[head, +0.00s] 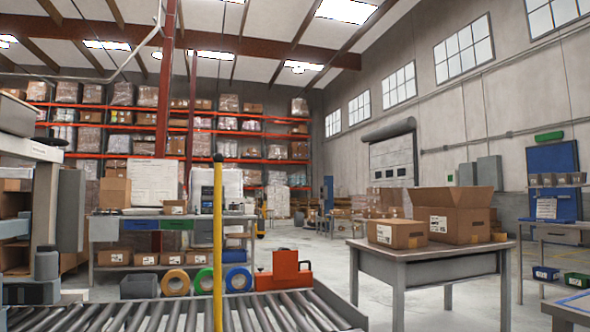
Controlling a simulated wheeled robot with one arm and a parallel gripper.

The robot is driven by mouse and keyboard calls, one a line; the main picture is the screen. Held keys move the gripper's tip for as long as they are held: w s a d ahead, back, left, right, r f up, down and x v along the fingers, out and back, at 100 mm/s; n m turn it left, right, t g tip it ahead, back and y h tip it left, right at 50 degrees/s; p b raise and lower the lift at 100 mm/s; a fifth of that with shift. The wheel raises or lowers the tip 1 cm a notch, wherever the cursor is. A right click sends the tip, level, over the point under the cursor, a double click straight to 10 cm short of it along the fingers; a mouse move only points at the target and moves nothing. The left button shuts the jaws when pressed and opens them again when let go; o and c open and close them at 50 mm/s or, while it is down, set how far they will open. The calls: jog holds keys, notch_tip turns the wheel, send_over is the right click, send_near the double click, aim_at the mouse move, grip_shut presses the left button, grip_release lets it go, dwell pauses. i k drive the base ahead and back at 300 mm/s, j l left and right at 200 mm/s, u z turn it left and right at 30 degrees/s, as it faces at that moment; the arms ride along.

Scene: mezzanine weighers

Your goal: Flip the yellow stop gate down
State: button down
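The yellow stop gate (218,240) is a slim bar with a black tip. It stands upright in the head view, just left of the middle. Its lower part is in front of the roller conveyor (180,315), and its foot is cut off by the bottom edge. Grey and white machine-like parts (45,205) fill the left edge; I cannot tell whether they are mine. I can make out no gripper fingers, and nothing is seen touching the gate.
An orange case (284,272) is just beyond the rollers. A grey table (420,255) with cardboard boxes (460,222) stands to the right. Behind the conveyor is a workbench (105,235) with tape rolls (175,282) below. Open floor (325,250) shows at the middle back.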

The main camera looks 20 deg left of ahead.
aim_at(218, 157)
jog(key=i+l+u, duration=0.1)
jog(key=i+u, duration=0.3)
jog(key=i+l+u, duration=0.2)
jog(key=u, duration=0.2)
jog(key=i+l+u, duration=0.95)
jog(key=l, duration=0.35)
jog(key=l+u, duration=0.15)
jog(key=l, duration=0.3)
jog(key=i+l+u, duration=0.1)
jog(key=l, duration=0.4)
